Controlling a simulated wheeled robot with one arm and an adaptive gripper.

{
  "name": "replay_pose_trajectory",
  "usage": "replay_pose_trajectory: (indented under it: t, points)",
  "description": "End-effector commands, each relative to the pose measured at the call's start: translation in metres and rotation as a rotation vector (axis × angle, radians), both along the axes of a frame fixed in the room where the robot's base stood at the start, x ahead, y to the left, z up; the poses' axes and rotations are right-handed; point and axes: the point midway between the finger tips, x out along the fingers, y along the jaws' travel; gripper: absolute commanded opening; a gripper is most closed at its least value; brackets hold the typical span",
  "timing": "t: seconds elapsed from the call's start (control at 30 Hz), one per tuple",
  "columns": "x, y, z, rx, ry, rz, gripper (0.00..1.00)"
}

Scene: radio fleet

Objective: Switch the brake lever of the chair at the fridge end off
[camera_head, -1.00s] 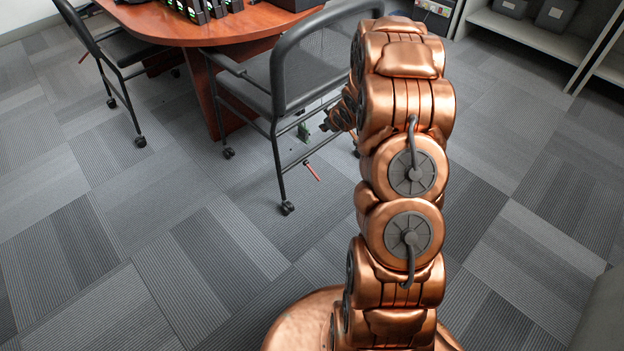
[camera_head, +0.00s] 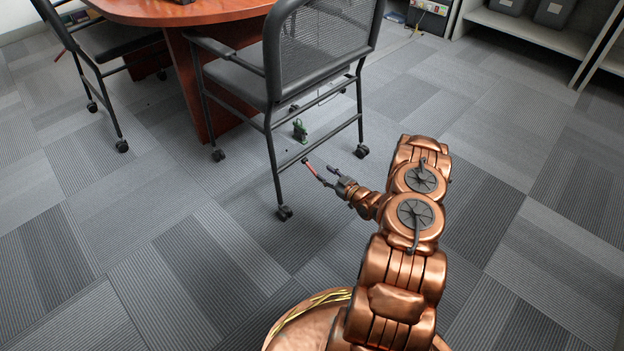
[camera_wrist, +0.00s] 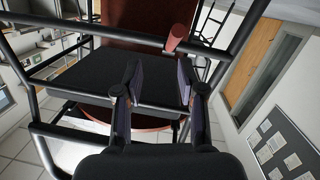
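The black mesh-backed chair (camera_head: 325,45) stands at the front of the wooden table. Its brake lever (camera_head: 311,168) is a short red bar low on the chair's near side, sticking out toward my gripper (camera_head: 328,180). In the wrist view the red lever (camera_wrist: 175,38) shows on a dark frame tube, beyond the fingertips and near the right finger. My gripper also shows there (camera_wrist: 158,82), with its two fingers apart and nothing between them. Whether a finger touches the lever I cannot tell. No fridge can be made out for sure.
The table (camera_head: 180,12) is behind the chair. A second chair (camera_head: 110,42) stands at the left. A small green object (camera_head: 299,130) shows beneath the near chair. Shelves (camera_head: 530,35) line the back right. The carpet (camera_head: 150,240) at the left front is clear.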

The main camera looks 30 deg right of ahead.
Motion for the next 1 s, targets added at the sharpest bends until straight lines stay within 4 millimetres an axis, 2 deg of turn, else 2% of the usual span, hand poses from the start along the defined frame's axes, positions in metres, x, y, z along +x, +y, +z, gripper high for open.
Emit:
replay_pose_trajectory:
  t: [0.03, 0.1, 0.3, 0.4, 0.47, 0.8, 1.0]
  points:
    - [-0.007, 0.001, -0.017, 0.016, -0.023, -0.001, 0.39]
    - [-0.014, 0.004, -0.026, 0.035, -0.059, -0.002, 0.39]
    - [-0.026, 0.006, -0.037, 0.062, -0.123, -0.004, 0.39]
    - [-0.026, 0.006, -0.038, 0.067, -0.134, -0.005, 0.39]
    - [-0.022, 0.007, -0.038, 0.067, -0.136, -0.004, 0.39]
    - [0.025, 0.014, -0.039, 0.065, -0.134, -0.002, 0.39]
    - [0.044, 0.017, -0.039, 0.067, -0.133, -0.003, 0.39]
